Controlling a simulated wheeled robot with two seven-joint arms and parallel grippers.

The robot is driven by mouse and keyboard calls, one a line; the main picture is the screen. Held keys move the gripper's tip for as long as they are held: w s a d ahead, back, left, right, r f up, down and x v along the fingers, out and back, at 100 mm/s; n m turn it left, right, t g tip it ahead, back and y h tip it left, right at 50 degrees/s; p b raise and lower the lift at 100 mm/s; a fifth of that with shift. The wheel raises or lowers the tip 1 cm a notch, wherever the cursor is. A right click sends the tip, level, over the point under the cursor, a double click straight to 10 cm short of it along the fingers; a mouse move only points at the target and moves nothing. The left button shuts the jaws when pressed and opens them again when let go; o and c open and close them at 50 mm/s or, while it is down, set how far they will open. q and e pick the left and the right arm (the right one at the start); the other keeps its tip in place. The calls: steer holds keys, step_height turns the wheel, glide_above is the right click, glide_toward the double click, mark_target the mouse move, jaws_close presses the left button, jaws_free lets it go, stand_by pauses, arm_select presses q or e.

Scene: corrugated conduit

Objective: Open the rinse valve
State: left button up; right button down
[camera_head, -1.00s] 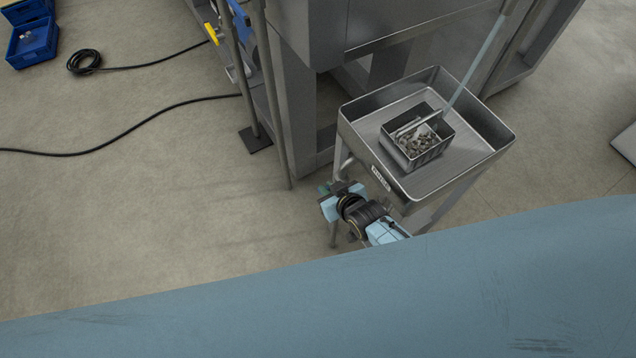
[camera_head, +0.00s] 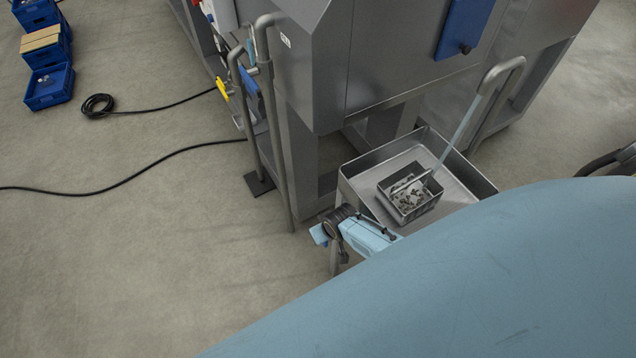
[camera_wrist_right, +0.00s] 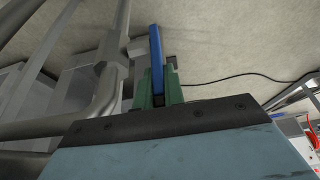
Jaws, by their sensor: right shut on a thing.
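The blue lever handle of the valve (camera_wrist_right: 156,48) shows in the right wrist view, standing up between the green fingers of my right gripper (camera_wrist_right: 158,86). The fingers are shut on the lever. Grey pipework (camera_wrist_right: 112,75) runs just left of the lever, and I cannot tell exactly how the lever joins it. In the head view my right gripper (camera_head: 319,235) is at the left front side of the steel sink, low down. Its fingers and the lever are hidden there. My left gripper is not in view.
The steel sink (camera_head: 358,172) holds a metal basket (camera_head: 422,208) of small parts, with a spout (camera_head: 505,68) above. Upright pipes (camera_head: 283,130) and a grey machine (camera_head: 325,60) stand behind. A black hose (camera_head: 120,187) lies on open floor at left.

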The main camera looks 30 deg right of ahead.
steer(key=shift+s+f, duration=0.1)
steer(key=shift+s, duration=0.05)
steer(key=c, duration=1.5)
jaws_free()
steer(key=shift+p+v, duration=3.05)
steer(key=shift+v, duration=3.65)
